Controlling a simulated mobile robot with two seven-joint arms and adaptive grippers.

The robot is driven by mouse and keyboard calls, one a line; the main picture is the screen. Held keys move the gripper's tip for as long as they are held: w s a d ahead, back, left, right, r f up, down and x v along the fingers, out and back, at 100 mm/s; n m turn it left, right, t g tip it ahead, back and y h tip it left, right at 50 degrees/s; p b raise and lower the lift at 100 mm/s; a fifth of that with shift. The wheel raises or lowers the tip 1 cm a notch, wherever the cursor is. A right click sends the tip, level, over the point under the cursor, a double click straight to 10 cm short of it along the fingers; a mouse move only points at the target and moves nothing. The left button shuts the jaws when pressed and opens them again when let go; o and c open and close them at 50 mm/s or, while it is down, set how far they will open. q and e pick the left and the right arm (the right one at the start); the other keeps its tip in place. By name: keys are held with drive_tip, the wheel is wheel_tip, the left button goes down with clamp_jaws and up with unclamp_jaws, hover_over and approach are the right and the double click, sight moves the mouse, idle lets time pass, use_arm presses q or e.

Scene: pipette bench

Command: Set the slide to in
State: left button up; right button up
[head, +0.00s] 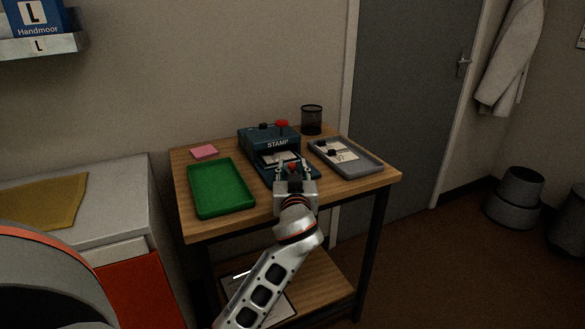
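The blue stamp machine (258,138) stands at the back middle of the wooden table, with a red button and a dark knob on top. Its slide (264,170) sticks out of the front toward me and carries a pale card (276,158). A small red knob (292,166) shows at the slide's front end. My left gripper (293,168) is at this front end, its fingers apart on either side of the red knob. Contact with the knob cannot be made out. The gripper hides part of the slide's front. My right gripper is not in view.
A green tray (248,205) lies left of the machine, and a grey tray (370,168) with cards and small dark items lies right. A pink pad (204,152) and a dark mesh cup (312,120) are behind. A white cabinet (115,210) stands at the left.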

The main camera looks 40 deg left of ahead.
use_arm(q)
drive_tip(key=v, duration=1.2)
